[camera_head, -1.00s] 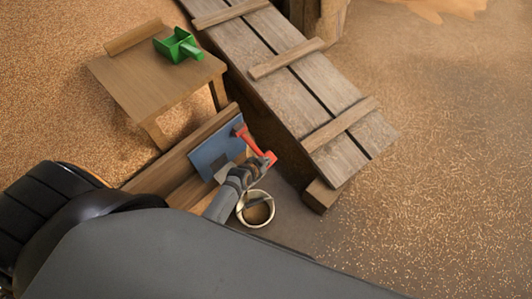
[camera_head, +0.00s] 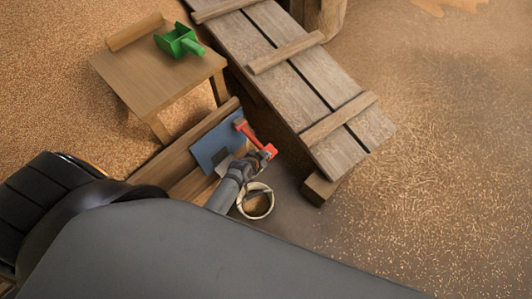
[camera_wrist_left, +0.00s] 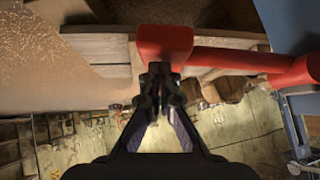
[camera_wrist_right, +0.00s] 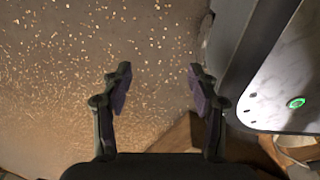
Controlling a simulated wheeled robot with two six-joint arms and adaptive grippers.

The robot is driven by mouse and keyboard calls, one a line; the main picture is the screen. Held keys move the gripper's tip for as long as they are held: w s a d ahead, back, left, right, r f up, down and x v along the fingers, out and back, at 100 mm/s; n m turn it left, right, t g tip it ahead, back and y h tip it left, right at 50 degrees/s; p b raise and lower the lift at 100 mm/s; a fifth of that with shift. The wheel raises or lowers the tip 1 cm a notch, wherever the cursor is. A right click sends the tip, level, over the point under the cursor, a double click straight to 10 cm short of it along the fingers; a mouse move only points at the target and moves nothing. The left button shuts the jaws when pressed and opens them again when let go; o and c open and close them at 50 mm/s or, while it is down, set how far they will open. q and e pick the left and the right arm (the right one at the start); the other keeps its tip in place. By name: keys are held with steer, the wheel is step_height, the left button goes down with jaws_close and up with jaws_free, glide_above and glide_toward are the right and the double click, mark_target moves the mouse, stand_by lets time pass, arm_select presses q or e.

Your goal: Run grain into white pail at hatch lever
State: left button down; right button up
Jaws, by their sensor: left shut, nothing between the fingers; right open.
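The red hatch lever (camera_head: 252,137) stands out from a blue plate (camera_head: 213,150) on a wooden board. My left gripper (camera_head: 260,163) is shut and empty at the lever's outer end. In the left wrist view, the closed fingertips (camera_wrist_left: 160,72) are right at the lever's red end block (camera_wrist_left: 165,42); I cannot tell whether they touch. The white pail (camera_head: 241,207) stands upright on the floor below the gripper, with tan grain in it. My arm hides part of the pail's near surroundings. My right gripper (camera_wrist_right: 160,85) is open and empty above the grain-strewn floor, seen only in its wrist view.
A green scoop (camera_head: 180,41) lies on a small wooden table (camera_head: 140,75) at the upper left. A plank ramp (camera_head: 300,85) with cross battens runs right of the lever. Loose grain covers the floor left and right. My dark arm fills the front.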

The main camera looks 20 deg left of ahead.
arm_select(q)
steer(key=r, duration=0.1)
steer(key=r+p, duration=0.1)
steer(key=s+r, duration=0.1)
steer(key=shift+d+r+p, duration=0.15)
steer(key=shift+d+p, duration=0.2)
steer(key=shift+d, duration=0.05)
steer(key=d+p+v, duration=0.1)
steer(key=v, duration=0.7)
steer(key=shift+s+p, duration=0.4)
arm_select(e)
steer(key=s+r, duration=0.3)
steer(key=shift+s+d+r, duration=0.15)
steer(key=shift+d+r, duration=0.15)
steer(key=shift+r, duration=0.05)
arm_select(q)
steer(key=shift+a, duration=0.1)
